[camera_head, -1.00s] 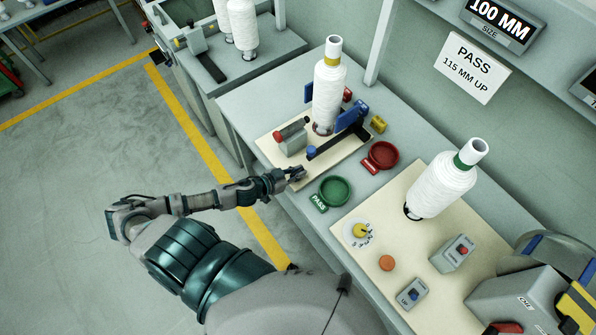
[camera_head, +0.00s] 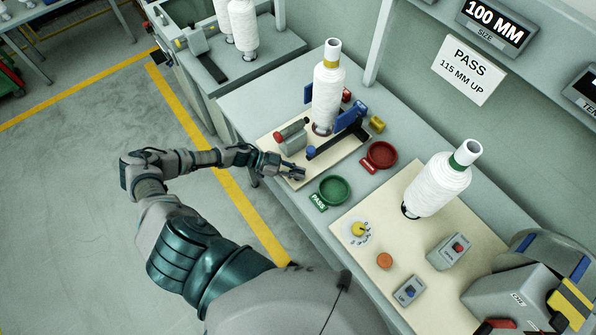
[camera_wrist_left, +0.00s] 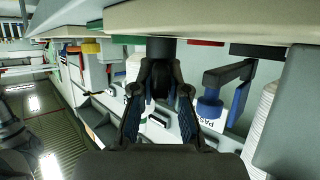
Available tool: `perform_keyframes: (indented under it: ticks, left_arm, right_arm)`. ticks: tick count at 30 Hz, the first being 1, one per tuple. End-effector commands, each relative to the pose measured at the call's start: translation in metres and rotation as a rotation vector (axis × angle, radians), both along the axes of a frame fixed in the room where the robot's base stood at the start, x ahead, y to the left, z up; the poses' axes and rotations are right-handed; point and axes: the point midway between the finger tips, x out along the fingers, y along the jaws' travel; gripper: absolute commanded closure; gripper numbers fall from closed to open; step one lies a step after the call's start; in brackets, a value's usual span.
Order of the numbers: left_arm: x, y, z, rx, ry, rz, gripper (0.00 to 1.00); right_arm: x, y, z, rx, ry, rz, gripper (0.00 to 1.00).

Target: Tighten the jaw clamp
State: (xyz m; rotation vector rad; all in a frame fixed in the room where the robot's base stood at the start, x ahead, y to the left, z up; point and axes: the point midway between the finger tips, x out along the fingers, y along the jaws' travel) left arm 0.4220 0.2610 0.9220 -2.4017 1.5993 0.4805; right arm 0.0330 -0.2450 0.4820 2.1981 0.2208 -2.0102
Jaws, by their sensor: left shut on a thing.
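The jaw clamp has blue jaws (camera_head: 349,114) beside a white yarn cone (camera_head: 327,95) with a yellow band, on a cream board. A black bar runs from the jaws toward a blue knob (camera_head: 311,152). The knob also shows in the left wrist view (camera_wrist_left: 209,107), right of the fingers. My left gripper (camera_head: 298,173) is low at the board's front corner, in front of the blue knob and apart from it. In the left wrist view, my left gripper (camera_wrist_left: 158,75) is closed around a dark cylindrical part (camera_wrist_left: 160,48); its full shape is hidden. My right gripper is not in view.
A green PASS dish (camera_head: 334,189) and a red dish (camera_head: 382,155) sit right of the board. A grey block with a red end (camera_head: 291,136) stands left of the jaws. Another cone (camera_head: 437,185), a yellow dial (camera_head: 359,230) and switch boxes occupy the right board.

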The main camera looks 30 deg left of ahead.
Motion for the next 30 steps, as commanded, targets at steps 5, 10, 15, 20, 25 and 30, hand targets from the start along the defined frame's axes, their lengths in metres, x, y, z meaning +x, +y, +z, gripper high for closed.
perform_keyframes:
  ticks: [5, 10, 15, 20, 25, 30]
  left_arm:
    - [0.0009, 0.0027, -0.0034, 0.008, 0.001, -0.117, 1.0]
    - [0.0001, 0.0023, -0.004, 0.008, 0.001, -0.201, 1.0]
    - [-0.0006, 0.0024, -0.0042, 0.008, 0.003, -0.25, 1.0]
    - [-0.0006, 0.0022, -0.0038, 0.007, 0.003, -0.269, 1.0]
    - [-0.0009, 0.0022, -0.0038, 0.008, 0.004, -0.274, 1.0]
    - [-0.001, 0.0023, -0.0038, 0.008, 0.003, -0.273, 1.0]
  right_arm:
    - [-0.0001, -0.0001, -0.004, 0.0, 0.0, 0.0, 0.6]
    - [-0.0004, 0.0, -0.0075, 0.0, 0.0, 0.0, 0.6]
    - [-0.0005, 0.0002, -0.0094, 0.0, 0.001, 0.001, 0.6]
    - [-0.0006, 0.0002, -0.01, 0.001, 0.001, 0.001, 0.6]
    - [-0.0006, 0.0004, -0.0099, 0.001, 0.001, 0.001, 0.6]
    - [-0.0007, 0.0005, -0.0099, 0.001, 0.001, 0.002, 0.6]
